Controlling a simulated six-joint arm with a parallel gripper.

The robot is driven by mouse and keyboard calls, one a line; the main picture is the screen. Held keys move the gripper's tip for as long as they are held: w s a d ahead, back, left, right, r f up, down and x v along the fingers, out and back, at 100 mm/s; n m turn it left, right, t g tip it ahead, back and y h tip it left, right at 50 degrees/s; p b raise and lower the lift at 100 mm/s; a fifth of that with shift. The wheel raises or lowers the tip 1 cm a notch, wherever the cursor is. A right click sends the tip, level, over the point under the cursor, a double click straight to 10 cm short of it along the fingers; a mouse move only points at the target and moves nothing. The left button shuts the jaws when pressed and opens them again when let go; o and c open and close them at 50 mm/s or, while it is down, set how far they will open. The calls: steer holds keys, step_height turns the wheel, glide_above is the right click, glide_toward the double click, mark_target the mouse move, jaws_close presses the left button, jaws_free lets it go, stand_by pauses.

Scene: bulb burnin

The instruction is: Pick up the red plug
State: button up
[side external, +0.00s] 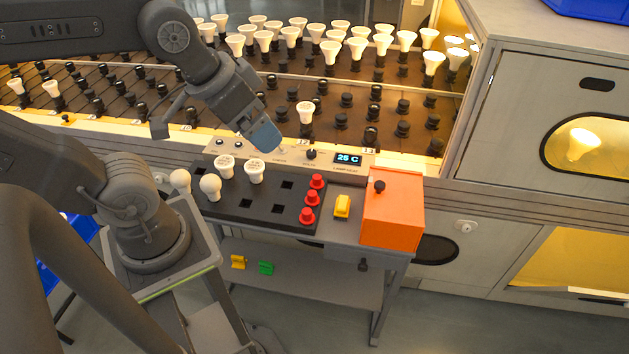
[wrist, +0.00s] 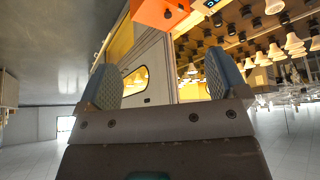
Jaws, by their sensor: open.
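Three red plugs stand in a column at the right end of the black board (side external: 233,211) in the side view: a far red plug (side external: 317,181), a middle red plug (side external: 312,198) and a near red plug (side external: 307,215). My gripper (side external: 268,140) is above and to the left of them, over the back of the bench near the control panel, apart from the plugs. In the wrist view my gripper (wrist: 163,80) has its two blue-grey fingers wide apart with nothing between them. No red plug shows in the wrist view.
White bulbs (side external: 254,171) stand on the board's left part. A yellow block (side external: 342,206) and an orange box (side external: 392,210) with a black knob are right of the plugs; the orange box (wrist: 158,12) also tops the wrist view. Behind is a rack of sockets and bulbs (side external: 305,111).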

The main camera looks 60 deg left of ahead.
steer(key=shift+c, duration=0.2)
steer(key=c, duration=0.3)
stand_by(0.3)
